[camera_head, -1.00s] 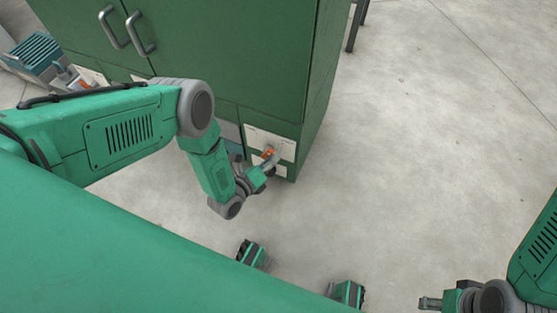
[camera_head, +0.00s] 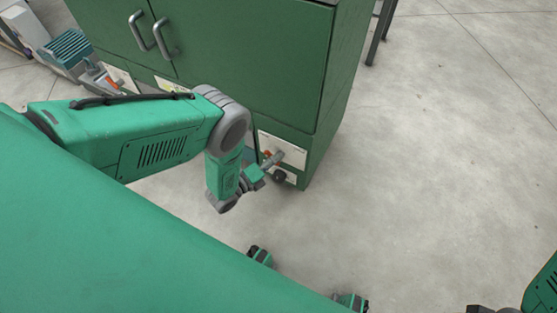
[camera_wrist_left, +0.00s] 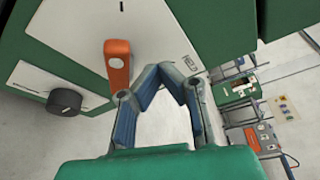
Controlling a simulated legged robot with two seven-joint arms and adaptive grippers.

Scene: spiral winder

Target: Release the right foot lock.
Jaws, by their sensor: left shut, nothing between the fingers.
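The right foot lock is an orange lever (camera_wrist_left: 117,65) on a white panel (camera_wrist_left: 75,55) low on the green cabinet. In the wrist view it stands upright in the picture, just left of my left gripper (camera_wrist_left: 160,70). The gripper's blue-padded fingers meet at their tips and hold nothing. In the head view my left gripper (camera_head: 273,160) is at the white panel (camera_head: 290,152), with a bit of orange lever (camera_head: 267,153) showing beside it. I cannot tell whether they touch. My right gripper (camera_head: 480,309) is barely in view at the bottom edge.
A black knob (camera_wrist_left: 65,101) sits beside the lever and also shows in the head view (camera_head: 280,177). The green cabinet (camera_head: 250,60) has two door handles. Another orange lever (camera_head: 112,82) is farther left. The floor (camera_head: 440,150) to the right is clear.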

